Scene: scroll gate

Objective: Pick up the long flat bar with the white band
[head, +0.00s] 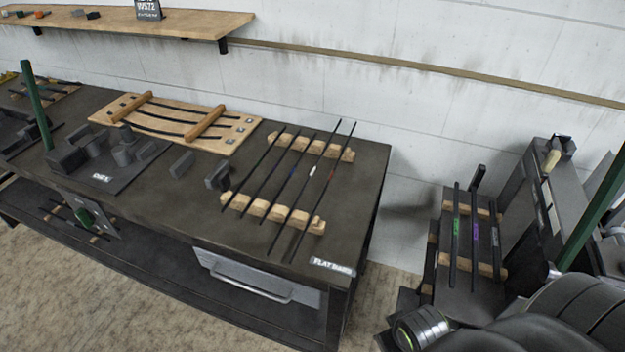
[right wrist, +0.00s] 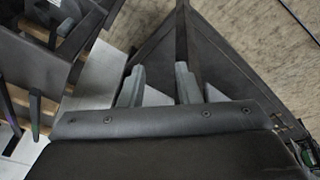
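The long flat bar with the white band (head: 313,170) lies on two wooden rests on the dark workbench, in the head view. It is the second from the right in a row of several thin dark bars. Its near end sticks out past the front rest. No gripper is near it in the head view. My right gripper (right wrist: 160,86) shows in the right wrist view with its two grey fingers apart and nothing held between them. My left gripper is not in view.
A bar with a red band (head: 331,173) lies just right of it and one with a blue band (head: 290,170) left. A flat-bars label (head: 332,266) marks the workbench edge. A second rack (head: 490,270) with several banded bars stands at right, beside a green post (head: 594,208).

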